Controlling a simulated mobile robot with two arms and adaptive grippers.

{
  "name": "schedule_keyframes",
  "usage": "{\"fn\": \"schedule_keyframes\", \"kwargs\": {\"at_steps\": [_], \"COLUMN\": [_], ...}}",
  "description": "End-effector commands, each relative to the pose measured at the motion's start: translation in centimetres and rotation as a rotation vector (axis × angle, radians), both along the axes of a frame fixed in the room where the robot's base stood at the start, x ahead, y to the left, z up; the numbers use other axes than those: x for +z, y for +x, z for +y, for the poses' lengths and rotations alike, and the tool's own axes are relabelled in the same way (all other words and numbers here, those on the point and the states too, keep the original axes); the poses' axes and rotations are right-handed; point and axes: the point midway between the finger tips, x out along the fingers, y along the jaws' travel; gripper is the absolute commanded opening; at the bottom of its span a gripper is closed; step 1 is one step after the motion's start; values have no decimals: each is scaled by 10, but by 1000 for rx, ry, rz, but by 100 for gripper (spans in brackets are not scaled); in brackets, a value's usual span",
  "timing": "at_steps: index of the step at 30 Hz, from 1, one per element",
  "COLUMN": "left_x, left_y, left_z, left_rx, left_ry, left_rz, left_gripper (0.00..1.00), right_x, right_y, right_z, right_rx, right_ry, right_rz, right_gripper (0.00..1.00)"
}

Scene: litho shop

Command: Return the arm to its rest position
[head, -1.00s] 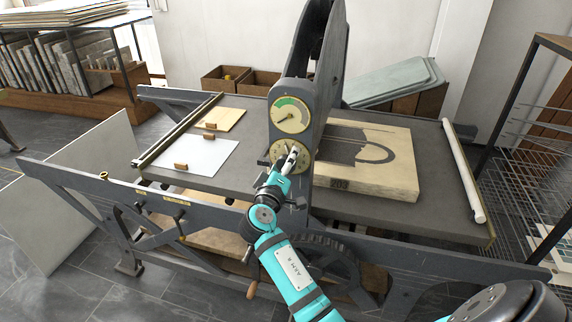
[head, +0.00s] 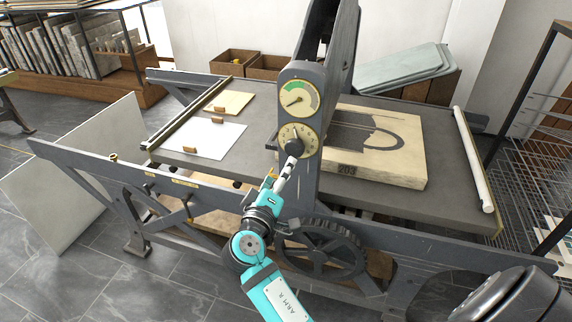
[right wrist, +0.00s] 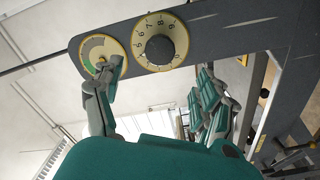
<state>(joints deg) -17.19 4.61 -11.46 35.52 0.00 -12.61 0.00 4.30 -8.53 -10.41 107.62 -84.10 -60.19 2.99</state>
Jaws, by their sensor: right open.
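My right arm (head: 278,295), teal and marked ARM R, reaches up from the bottom of the head view toward the press. Its gripper (head: 286,174) is just below and in front of the lower dial's dark knob (head: 295,147). In the right wrist view the gripper (right wrist: 160,76) has its two fingers spread wide with nothing between them. The knob (right wrist: 159,49) and its numbered cream dial lie beyond the fingers, apart from them. The green-and-grey gauge (head: 299,97) sits above the knob; one finger partly covers it in the wrist view. My left gripper is not in view.
The grey press bed (head: 440,150) carries a pale stone marked 203 (head: 400,172) and a white sheet (head: 205,139). A spoked wheel (head: 330,249) is right of my forearm. A wire rack (head: 530,180) stands right. Floor is open at lower left.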

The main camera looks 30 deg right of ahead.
Motion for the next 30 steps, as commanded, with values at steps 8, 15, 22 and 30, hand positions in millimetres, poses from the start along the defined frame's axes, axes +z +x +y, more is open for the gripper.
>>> {"fn": "schedule_keyframes", "kwargs": {"at_steps": [8, 15, 22, 30], "left_x": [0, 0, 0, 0], "left_y": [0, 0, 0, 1], "left_z": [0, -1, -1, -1], "left_rx": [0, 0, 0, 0], "left_ry": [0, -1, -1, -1], "left_rz": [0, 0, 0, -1], "left_gripper": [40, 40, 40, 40], "right_x": [0, 0, -23, -195], "right_y": [-4, -4, 2, 9], "right_z": [5, 4, 10, 51], "right_rx": [-1, 0, 36, 273], "right_ry": [0, -1, 13, 170], "right_rz": [0, -1, 44, 344], "right_gripper": [74, 74, 74, 74]}}
